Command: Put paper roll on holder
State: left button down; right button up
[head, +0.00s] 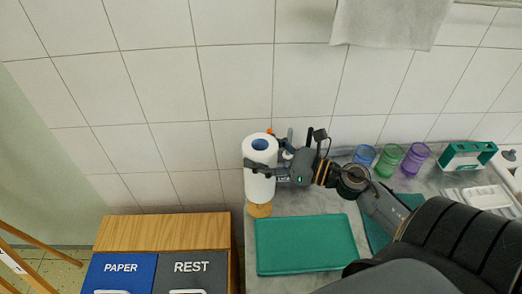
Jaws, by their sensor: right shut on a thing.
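The white paper roll (259,186) stands upright near the left end of the grey counter. Its core shows dark blue at the top. Below the roll is a round wooden base (260,210), which looks like the holder's. The roll is over this base, but I cannot tell whether its lower end touches it. No holder rod shows above the roll. My left gripper is not in view.
A green mat (305,245) lies on the counter in front of the roll. Blue (364,154), green (388,158) and purple (413,158) cups stand at the back right. A wooden bin cabinet (165,232) adjoins the counter's left end. A tiled wall is behind.

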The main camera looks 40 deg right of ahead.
jog(key=shift+f+b, duration=0.9)
jog(key=shift+f, duration=0.3)
jog(key=shift+f+b, duration=2.75)
jog(key=shift+b, duration=0.05)
jog(key=o, duration=1.7)
notch_tip(320, 180, up, 8)
jog(key=p, duration=0.7)
